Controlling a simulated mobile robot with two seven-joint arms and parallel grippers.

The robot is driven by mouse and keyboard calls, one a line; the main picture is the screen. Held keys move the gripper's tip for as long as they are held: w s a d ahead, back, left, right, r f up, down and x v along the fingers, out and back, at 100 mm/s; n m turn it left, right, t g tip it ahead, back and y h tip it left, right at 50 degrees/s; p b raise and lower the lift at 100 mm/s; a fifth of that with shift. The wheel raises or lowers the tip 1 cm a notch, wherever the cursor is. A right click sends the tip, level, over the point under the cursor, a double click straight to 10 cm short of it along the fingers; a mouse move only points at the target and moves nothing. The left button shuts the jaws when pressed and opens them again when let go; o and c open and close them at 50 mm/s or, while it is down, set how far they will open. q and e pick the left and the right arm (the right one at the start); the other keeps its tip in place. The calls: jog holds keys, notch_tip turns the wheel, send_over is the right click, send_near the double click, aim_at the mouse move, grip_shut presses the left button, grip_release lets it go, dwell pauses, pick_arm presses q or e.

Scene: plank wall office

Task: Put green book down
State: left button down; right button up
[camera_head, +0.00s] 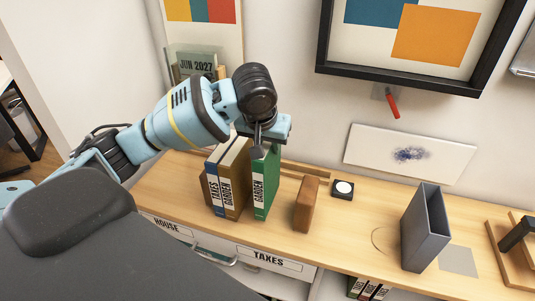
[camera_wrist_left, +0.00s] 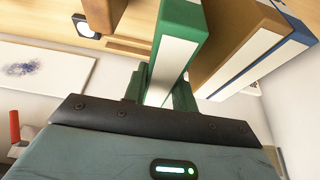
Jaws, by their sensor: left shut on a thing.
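The green book (camera_head: 265,184), labelled GARDEN, stands upright on the wooden shelf top, or just above it; I cannot tell which. It is to the right of a brown GARDEN book (camera_head: 236,178) and a blue TAXES book (camera_head: 215,188). My left gripper (camera_head: 262,146) comes down from above and is shut on the top of the green book. In the left wrist view the green book (camera_wrist_left: 179,40) sits between the fingers (camera_wrist_left: 160,90), with the brown book (camera_wrist_left: 235,35) and the blue book (camera_wrist_left: 285,45) beside it. My right gripper is not in view.
A brown wooden block (camera_head: 306,204) stands close to the right of the green book. Farther right are a small black box with a white disc (camera_head: 343,188) and a grey open holder (camera_head: 424,228). The shelf top (camera_head: 355,232) between block and holder is mostly clear.

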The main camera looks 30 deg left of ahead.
pick_arm(q)
jog(key=shift+f, duration=1.55)
jog(key=c, duration=1.1)
grip_release()
jog(key=v, duration=1.2)
